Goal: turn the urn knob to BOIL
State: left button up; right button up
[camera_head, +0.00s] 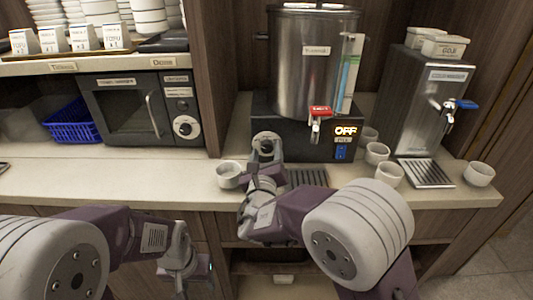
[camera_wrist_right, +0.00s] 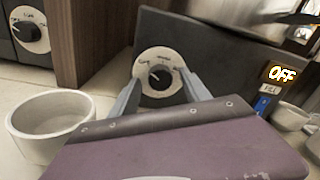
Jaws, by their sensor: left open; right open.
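The urn (camera_head: 305,70) is a steel cylinder on a black base on the counter, with a red-handled tap in front. Its display (camera_head: 345,131) reads OFF, and it also shows in the right wrist view (camera_wrist_right: 282,74). The urn knob (camera_wrist_right: 159,77) is a dark knob on a round white dial at the left of the base. My right gripper (camera_wrist_right: 158,95) is open, with one finger on each side of the dial; whether they touch it I cannot tell. In the head view my right wrist partly covers the dial (camera_head: 267,140). My left gripper (camera_head: 185,268) is low, in front of the counter.
A white cup (camera_head: 228,175) stands left of the dial, close to my right gripper (camera_wrist_right: 50,118). More cups (camera_head: 377,153) stand right of the urn. A microwave (camera_head: 125,110) is at left and a cold-water dispenser (camera_head: 425,100) at right.

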jog(key=shift+w, duration=0.1)
grip_shut()
jog(key=shift+f+m+b, duration=0.2)
jog(key=shift+m+b, duration=0.5)
jog(key=shift+b, duration=0.35)
jog(key=m+b, duration=0.8)
jog(key=b, duration=0.3)
jog(key=shift+f+m+g+b, duration=0.1)
jog(key=shift+m+g+b, duration=0.2)
jog(key=shift+m, duration=0.1)
jog(key=m+y+b, duration=0.1)
jog(key=m+b, duration=0.6)
jog(key=b, duration=0.1)
jog(key=shift+m+b, duration=0.3)
jog(key=shift+b, duration=0.1)
jog(key=m+b, duration=0.3)
jog(key=shift+r+m, duration=0.25)
jog(key=shift+m, duration=0.05)
jog(key=shift+d+r+m+y+b, duration=0.1)
jog(key=shift+m+y+b, duration=0.2)
jog(key=shift+m+b, duration=0.4)
